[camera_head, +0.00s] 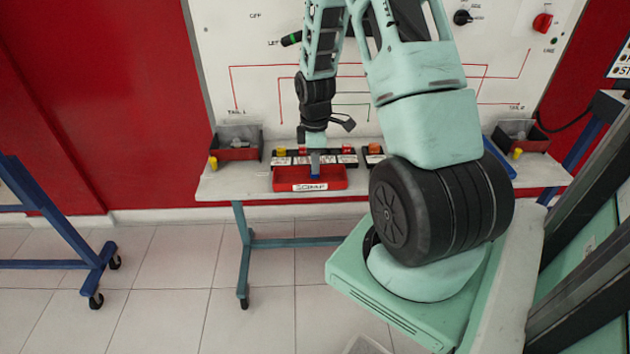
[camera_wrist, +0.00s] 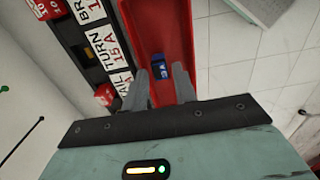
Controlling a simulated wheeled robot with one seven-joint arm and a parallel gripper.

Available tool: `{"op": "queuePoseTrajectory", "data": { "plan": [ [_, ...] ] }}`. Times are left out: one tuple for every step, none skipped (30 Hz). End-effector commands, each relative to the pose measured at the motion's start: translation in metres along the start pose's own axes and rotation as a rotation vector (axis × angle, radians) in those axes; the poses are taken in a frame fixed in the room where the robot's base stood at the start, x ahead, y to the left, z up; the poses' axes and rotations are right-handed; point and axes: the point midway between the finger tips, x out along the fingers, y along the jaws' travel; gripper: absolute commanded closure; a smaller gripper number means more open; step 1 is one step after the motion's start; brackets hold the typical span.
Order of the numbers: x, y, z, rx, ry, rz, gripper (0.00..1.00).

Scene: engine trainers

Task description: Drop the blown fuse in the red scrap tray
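The red scrap tray (camera_head: 282,183), labelled SCRAP, stands at the front of the bench. Its red floor also shows in the wrist view (camera_wrist: 151,22). A blue fuse (camera_wrist: 157,68) appears to lie on the tray floor, just beyond my fingertips. My gripper (camera_wrist: 160,76) is open, its two fingers apart with a gap beside the fuse. In the head view my gripper (camera_head: 315,160) points down over the tray, and its fingers partly hide the inside. I cannot tell from the fuse's look whether it is blown.
A fuse block (camera_head: 346,158) with labels and coloured fuses stands directly behind the tray. A dark bin (camera_head: 236,150) sits at the bench's left and another (camera_head: 520,141) at the right. A white wiring panel (camera_head: 245,70) rises behind. The bench's front edge is close to the tray.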

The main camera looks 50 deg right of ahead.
Motion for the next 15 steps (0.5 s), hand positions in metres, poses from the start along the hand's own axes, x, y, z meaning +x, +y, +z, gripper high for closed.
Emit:
{"op": "queuePoseTrajectory", "data": {
  "plan": [
    [0.000,0.000,0.000,0.000,0.000,0.000,0.59],
    [0.000,0.000,0.000,0.000,0.000,0.000,0.59],
    [0.000,0.000,0.000,0.000,0.000,0.000,0.59],
    [0.000,0.000,0.000,0.000,0.000,0.000,0.59],
    [0.000,0.000,0.000,0.000,0.000,0.000,0.59],
    [0.000,0.000,0.000,0.000,0.000,0.000,0.59],
    [0.000,0.000,0.000,0.000,0.000,0.000,0.59],
    [0.000,0.000,0.000,0.000,0.000,0.000,0.59],
    [-0.001,0.000,0.000,0.000,0.000,0.000,0.59],
    [-0.002,0.000,0.000,0.000,0.000,0.000,0.59],
    [-0.003,0.000,0.000,0.000,0.000,0.001,0.59],
    [-0.006,0.001,0.000,0.000,0.001,0.002,0.59],
    [-0.009,0.001,0.000,0.000,0.001,0.003,0.59],
    [-0.013,0.001,0.000,0.000,0.002,0.004,0.59],
    [-0.018,0.001,0.000,0.000,0.002,0.004,0.59]
  ]
}}
